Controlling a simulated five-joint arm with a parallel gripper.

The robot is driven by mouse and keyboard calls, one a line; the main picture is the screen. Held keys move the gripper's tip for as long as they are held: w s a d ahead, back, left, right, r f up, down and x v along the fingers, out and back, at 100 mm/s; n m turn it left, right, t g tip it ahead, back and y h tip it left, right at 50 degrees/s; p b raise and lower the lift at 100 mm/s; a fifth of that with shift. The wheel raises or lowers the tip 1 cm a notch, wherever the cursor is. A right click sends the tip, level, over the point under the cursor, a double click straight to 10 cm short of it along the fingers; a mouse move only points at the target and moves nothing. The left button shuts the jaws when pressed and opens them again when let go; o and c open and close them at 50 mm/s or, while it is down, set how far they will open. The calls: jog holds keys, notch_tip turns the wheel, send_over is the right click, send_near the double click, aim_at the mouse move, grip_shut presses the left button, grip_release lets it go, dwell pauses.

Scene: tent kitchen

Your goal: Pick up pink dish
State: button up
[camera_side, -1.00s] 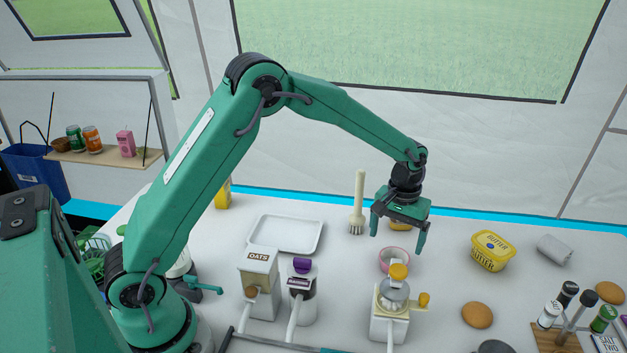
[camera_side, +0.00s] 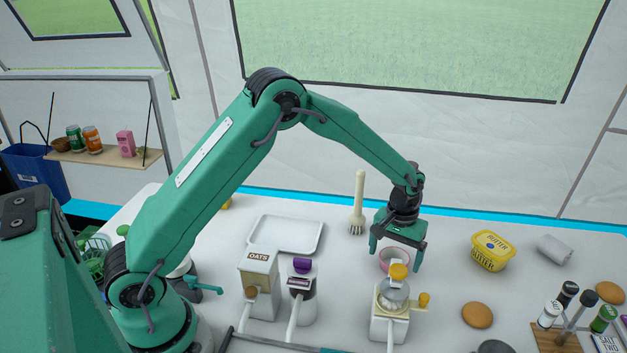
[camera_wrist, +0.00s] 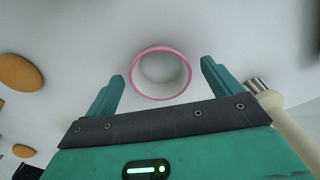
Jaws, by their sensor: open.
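The pink dish (camera_side: 391,261) is a small round bowl, pink at the rim and pale inside. In the side view it stands on the white table behind a yellow-topped dispenser, which hides part of its front. In the wrist view the pink dish (camera_wrist: 160,74) shows whole, just ahead of and between the fingertips. My gripper (camera_side: 396,260) is open and empty, pointing down over the dish, with one finger to each side. In the wrist view my gripper (camera_wrist: 163,72) has its fingers spread wider than the dish, with gaps on both sides. I see no contact.
A yellow-topped dispenser (camera_side: 389,318) stands close in front of the dish. A pale-handled brush (camera_side: 358,205) stands just left of my gripper. A butter tub (camera_side: 490,251) and a brown bun (camera_side: 477,315) are to the right. A white tray (camera_side: 286,248) lies at the left.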

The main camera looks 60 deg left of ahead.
dwell(0.3)
jog(key=c, duration=1.1)
jog(key=shift+o, duration=0.2)
jog(key=shift+r, duration=0.1)
notch_tip(320, 180, up, 10)
